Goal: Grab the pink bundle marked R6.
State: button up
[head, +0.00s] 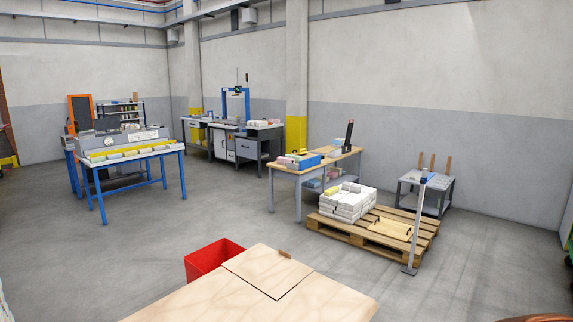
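A small pinkish thing (334,173) shows on the lower shelf of the wooden-topped table, right of the middle of the head view. It is too small to tell whether it is a bundle, and no R6 marking can be read. Several small coloured items (291,159) lie on the tabletop beside a blue tray (307,161); they are too small to identify. My gripper is not in view.
A pallet (336,231) with white stacked bundles (349,205) stands before the wooden table (283,172), with a post (416,230) at its front. A pale wooden surface (222,298) and red bin (205,260) are near. Open floor (150,240) lies left.

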aim_at(281, 160)
jog(key=z, duration=0.8)
jog(key=i, duration=5.4)
jog(key=u, duration=2.25)
jog(key=i, duration=2.35)
